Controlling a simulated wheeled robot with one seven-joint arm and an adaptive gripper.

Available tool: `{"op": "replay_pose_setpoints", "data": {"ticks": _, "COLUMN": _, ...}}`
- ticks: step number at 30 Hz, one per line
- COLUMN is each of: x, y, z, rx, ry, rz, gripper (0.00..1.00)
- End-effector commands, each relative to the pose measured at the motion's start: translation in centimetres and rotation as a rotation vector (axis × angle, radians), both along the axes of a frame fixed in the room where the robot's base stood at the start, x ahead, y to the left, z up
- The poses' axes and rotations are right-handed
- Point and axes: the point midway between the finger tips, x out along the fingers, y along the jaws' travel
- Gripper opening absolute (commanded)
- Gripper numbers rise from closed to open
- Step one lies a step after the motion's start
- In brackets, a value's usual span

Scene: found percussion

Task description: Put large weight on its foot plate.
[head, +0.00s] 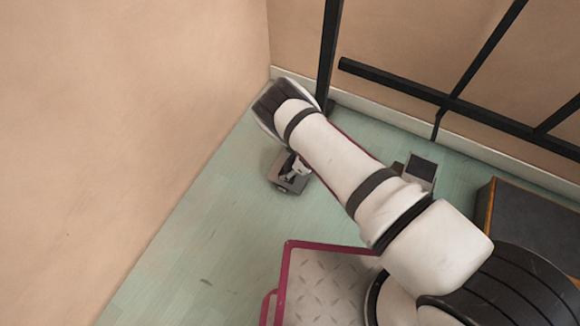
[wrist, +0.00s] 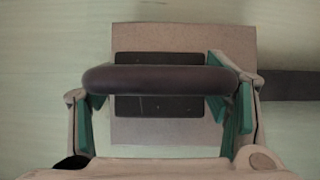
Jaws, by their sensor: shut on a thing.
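In the wrist view my gripper (wrist: 160,95) has its green-padded fingers at both ends of a dark rounded bar, which looks like the handle of the large weight (wrist: 160,78). Behind the bar is a grey square block (wrist: 160,130) with a dark rectangle on its top. I cannot tell whether this block is the weight's body or a separate foot plate. In the head view a small grey metal thing (head: 290,182) is low by the floor below my wrist. My arm hides most of my gripper there.
A grey block with a dark top (head: 420,168) stands right of my arm. A black metal frame (head: 400,88) runs along the back wall. A dark box with wooden edges (head: 535,220) is at right. A pink-edged tread plate (head: 325,285) is in front. The floor at left is clear.

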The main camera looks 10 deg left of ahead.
Motion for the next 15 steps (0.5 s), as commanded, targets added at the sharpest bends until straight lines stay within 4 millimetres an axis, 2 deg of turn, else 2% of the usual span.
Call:
{"op": "replay_pose_setpoints", "data": {"ticks": 7, "x": 0.18, "y": 0.16, "z": 0.19, "rx": 0.004, "ry": -0.003, "rz": 0.0, "gripper": 0.09}}
{"op": "replay_pose_setpoints", "data": {"ticks": 8, "x": 0.0, "y": 0.01, "z": -0.02, "rx": 0.0, "ry": 0.0, "rz": 0.0, "gripper": 0.73}}
{"op": "replay_pose_setpoints", "data": {"ticks": 10, "x": 0.01, "y": 0.02, "z": 0.01, "rx": 0.0, "ry": 0.0, "rz": 0.0, "gripper": 0.89}}
{"op": "replay_pose_setpoints", "data": {"ticks": 15, "x": 0.01, "y": 0.02, "z": 0.0, "rx": 0.0, "ry": 0.0, "rz": 0.0, "gripper": 0.91}}
